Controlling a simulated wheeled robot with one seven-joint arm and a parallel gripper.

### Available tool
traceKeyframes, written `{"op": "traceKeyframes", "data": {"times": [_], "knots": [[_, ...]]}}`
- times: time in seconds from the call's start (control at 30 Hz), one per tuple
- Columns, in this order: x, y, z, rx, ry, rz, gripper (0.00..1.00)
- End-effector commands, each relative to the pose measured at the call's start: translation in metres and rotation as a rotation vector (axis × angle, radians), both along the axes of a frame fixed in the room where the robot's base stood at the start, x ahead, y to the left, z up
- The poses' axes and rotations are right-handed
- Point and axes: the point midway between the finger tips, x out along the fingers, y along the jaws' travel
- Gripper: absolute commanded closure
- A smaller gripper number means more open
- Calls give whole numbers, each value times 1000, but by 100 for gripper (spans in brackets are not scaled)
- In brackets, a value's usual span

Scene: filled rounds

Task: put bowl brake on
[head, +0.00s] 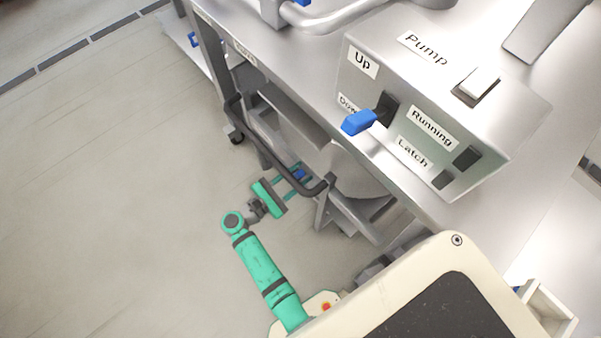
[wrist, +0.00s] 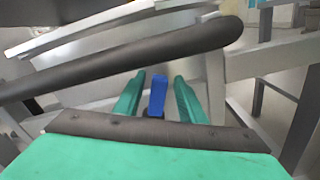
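A small blue lever (wrist: 157,92) shows in the wrist view between the two green fingers of my gripper (wrist: 159,84), with a narrow gap on each side. In the head view the blue lever (head: 299,174) is low beside the machine's frame, and my gripper (head: 295,178) reaches to it from the left. The fingers are apart and do not appear to press on the lever. Whether this lever is the bowl brake carries no label that I can read. The lever's base is hidden.
A dark handle bar (head: 262,150) runs close above my gripper; it also crosses the wrist view (wrist: 120,62). A control box (head: 440,95) with a blue-tipped switch (head: 358,122) sits on the metal table (head: 290,65). The floor (head: 120,180) to the left is clear.

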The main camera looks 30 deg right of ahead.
Motion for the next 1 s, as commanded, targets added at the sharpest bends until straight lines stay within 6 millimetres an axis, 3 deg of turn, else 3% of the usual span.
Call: {"op": "traceKeyframes", "data": {"times": [0.3, 0.5, 0.93, 0.97, 1.0], "knots": [[-7, 58, -1, 2, 0, 6, 62], [-12, 86, -1, 1, 0, 4, 62], [-15, 98, 0, 1, 0, 0, 62], [-15, 98, 0, 1, 0, 0, 65], [-15, 97, -1, 2, 0, 1, 74]]}}
